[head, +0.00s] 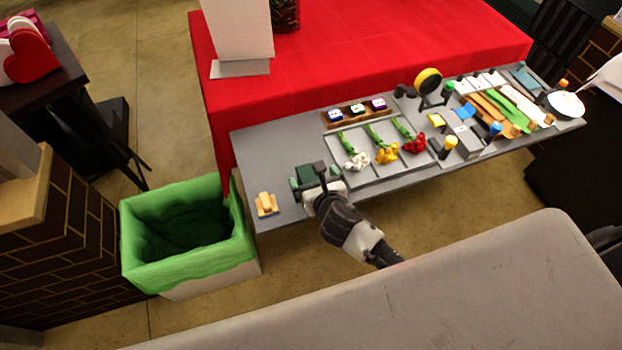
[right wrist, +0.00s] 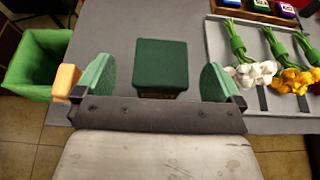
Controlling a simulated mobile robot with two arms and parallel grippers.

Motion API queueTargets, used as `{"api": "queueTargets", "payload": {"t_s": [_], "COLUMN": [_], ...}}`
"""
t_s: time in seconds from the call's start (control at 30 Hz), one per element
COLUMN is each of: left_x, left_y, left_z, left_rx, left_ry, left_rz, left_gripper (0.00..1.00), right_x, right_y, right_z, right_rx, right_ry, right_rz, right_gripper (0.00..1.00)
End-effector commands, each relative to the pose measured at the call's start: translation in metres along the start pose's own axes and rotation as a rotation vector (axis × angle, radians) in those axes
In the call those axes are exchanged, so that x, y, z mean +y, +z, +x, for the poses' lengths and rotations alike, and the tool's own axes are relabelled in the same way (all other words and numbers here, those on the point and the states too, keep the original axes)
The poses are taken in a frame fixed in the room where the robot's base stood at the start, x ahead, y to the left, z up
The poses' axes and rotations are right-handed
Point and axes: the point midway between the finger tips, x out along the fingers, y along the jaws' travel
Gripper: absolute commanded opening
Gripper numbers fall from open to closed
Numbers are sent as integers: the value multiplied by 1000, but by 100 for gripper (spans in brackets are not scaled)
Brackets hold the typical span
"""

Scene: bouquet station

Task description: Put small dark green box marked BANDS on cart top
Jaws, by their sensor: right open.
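The small dark green box (head: 306,172) stands near the left end of the grey table (head: 262,150). It shows in the right wrist view (right wrist: 162,65) between the two green finger pads; no marking is readable on it. My right gripper (head: 318,183) is open at the box, with one pad on each side. In the right wrist view, my right gripper (right wrist: 157,80) has a visible gap between each pad and the box. My left gripper is not in view. A pale grey surface with a rounded corner (head: 450,290) fills the lower right; I cannot tell whether it is the cart top.
A yellow-orange block (head: 266,204) sits left of the box, close to the left pad. A tray with flower bunches (head: 384,152) lies to the right, with a wooden rack (head: 357,113) behind. A green-lined bin (head: 190,235) stands off the table's left end.

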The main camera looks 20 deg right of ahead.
Motion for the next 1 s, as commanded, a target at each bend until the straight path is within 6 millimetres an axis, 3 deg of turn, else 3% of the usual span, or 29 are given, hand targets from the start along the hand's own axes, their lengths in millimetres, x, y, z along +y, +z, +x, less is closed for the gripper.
{"api": "queueTargets", "payload": {"t_s": [0.3, 0.63, 1.0], "left_x": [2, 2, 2], "left_y": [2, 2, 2], "left_z": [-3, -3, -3], "left_rx": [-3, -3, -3], "left_ry": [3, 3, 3], "left_rz": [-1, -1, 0], "left_gripper": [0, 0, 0], "right_x": [-2, -3, -3], "right_y": [-6, -7, -7], "right_z": [39, 44, 44], "right_rx": [-1, 0, 0], "right_ry": [0, 0, 0], "right_rz": [1, 0, 1], "right_gripper": [98, 98, 43]}}
